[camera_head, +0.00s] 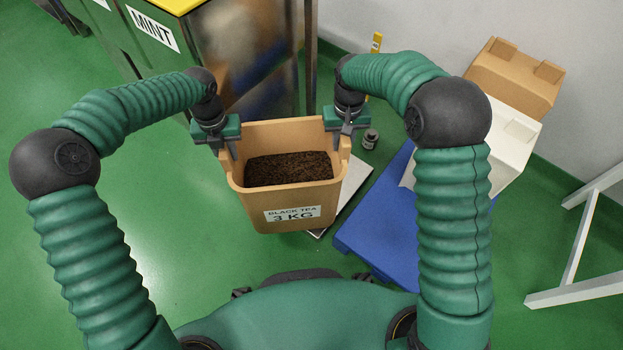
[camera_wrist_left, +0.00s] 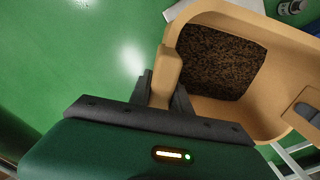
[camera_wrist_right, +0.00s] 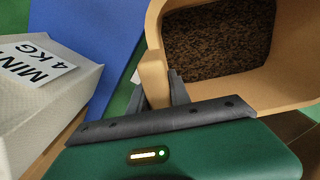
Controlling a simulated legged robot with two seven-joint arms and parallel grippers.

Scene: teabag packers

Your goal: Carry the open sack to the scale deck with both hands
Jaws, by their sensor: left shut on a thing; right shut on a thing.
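The open sack (camera_head: 250,204) is a tan, stiff-looking tub labelled BLACK TEA 3 KG, with dark loose tea (camera_head: 290,168) inside. It looks upright. My left gripper (camera_head: 231,148) is shut on its left handle; the grip also shows in the left wrist view (camera_wrist_left: 165,86). My right gripper (camera_head: 346,136) is shut on its right handle, also seen in the right wrist view (camera_wrist_right: 155,88). A pale flat plate with a dark edge, apparently the scale deck (camera_head: 353,187), shows behind and right of the sack, which hides part of it. I cannot tell whether they touch.
A blue pallet (camera_head: 372,232) lies right of the plate, with a white sack (camera_head: 513,146) labelled MINT 4 KG beyond my right arm. A tan sack (camera_head: 515,78) stands behind it. A small metal weight (camera_head: 370,139) sits near the plate. A MINT bin (camera_head: 152,29) stands back left.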

